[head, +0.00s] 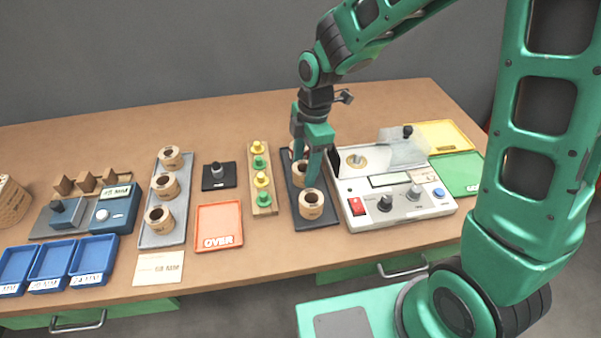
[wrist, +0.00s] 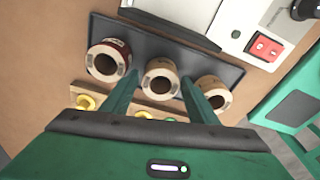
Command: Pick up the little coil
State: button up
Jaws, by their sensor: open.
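A dark tray (head: 325,222) holds three tan ring-shaped coils in a row; which is the little coil is not clear from size. In the wrist view they are the left coil with a dark red winding (wrist: 108,60), the middle coil (wrist: 160,80) and the right coil (wrist: 213,92). The right one is the front coil (head: 311,205) in the head view. My gripper (head: 305,165) is open and points down over this tray. In the wrist view its fingers appear on either side of the middle coil; contact cannot be told. The fingers partly hide the rear coils in the head view.
A tester box (head: 385,200) with a red switch stands close right of the tray. A wooden rack (head: 262,190) with yellow and green pegs is close on the left. A grey tray (head: 147,237) with three more coils and an orange OVER tray (head: 219,226) lie further left.

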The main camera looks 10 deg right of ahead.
jog(key=shift+a+f, duration=0.15)
jog(key=shift+f, duration=0.55)
jog(key=shift+c, duration=0.6)
jog(key=c, duration=0.8)
